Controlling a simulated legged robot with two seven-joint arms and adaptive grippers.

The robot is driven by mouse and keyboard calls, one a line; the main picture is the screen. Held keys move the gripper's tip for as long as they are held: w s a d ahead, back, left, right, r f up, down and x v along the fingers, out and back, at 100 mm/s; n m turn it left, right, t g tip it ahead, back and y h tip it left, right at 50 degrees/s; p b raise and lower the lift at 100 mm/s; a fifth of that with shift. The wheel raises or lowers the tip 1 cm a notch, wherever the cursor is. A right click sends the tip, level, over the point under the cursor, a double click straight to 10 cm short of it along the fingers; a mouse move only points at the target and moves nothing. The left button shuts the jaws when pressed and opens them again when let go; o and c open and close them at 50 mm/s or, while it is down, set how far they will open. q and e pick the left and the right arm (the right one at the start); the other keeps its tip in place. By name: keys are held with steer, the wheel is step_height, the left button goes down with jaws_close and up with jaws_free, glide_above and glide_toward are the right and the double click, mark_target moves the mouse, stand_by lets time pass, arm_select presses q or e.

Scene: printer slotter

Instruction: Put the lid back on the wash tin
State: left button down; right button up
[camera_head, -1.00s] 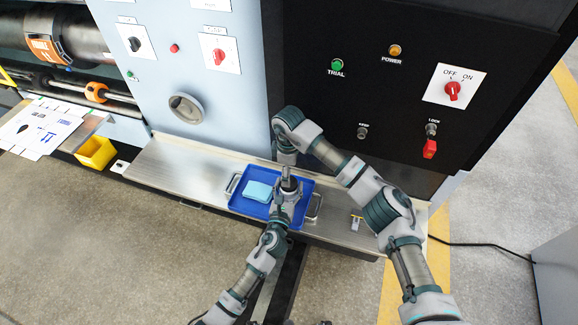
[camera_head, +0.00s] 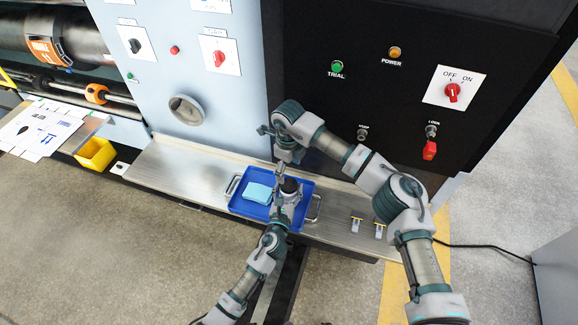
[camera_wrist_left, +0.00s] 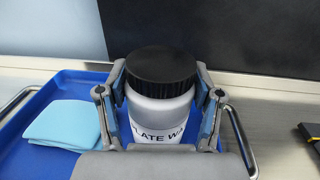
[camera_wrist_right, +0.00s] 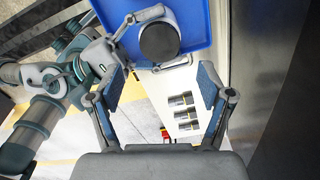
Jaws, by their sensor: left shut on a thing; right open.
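The wash tin (camera_wrist_left: 158,112) is a white jar with dark lettering, standing upright at the right part of a blue tray (camera_head: 238,207). The black lid (camera_wrist_left: 162,68) sits level on top of the tin; I cannot tell how tight it is. The lid also shows in the head view (camera_head: 290,186) and from above in the right wrist view (camera_wrist_right: 159,41). My left gripper (camera_wrist_left: 160,92) is shut around the tin's sides, just below the lid. My right gripper (camera_wrist_right: 163,82) is open and empty, apart from the lid and above it.
A folded light blue cloth (camera_head: 258,192) lies in the tray, left of the tin. The tray rests on a metal shelf (camera_head: 165,165) against the machine's panels (camera_head: 400,110). Small items (camera_head: 357,224) lie on the shelf to the right. A yellow bin (camera_head: 96,152) is at far left.

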mark_target(289, 184)
steer(key=n, duration=0.7)
steer(key=shift+r+n, duration=0.25)
steer(key=shift+n, duration=0.15)
steer(key=shift+f, duration=0.1)
steer(key=shift+f, duration=3.95)
steer(key=c, duration=1.2)
steer(key=m, duration=0.3)
steer(key=shift+d+m, duration=0.1)
steer(key=shift+m, duration=0.3)
steer(key=m, duration=0.5)
steer(key=o, duration=1.3)
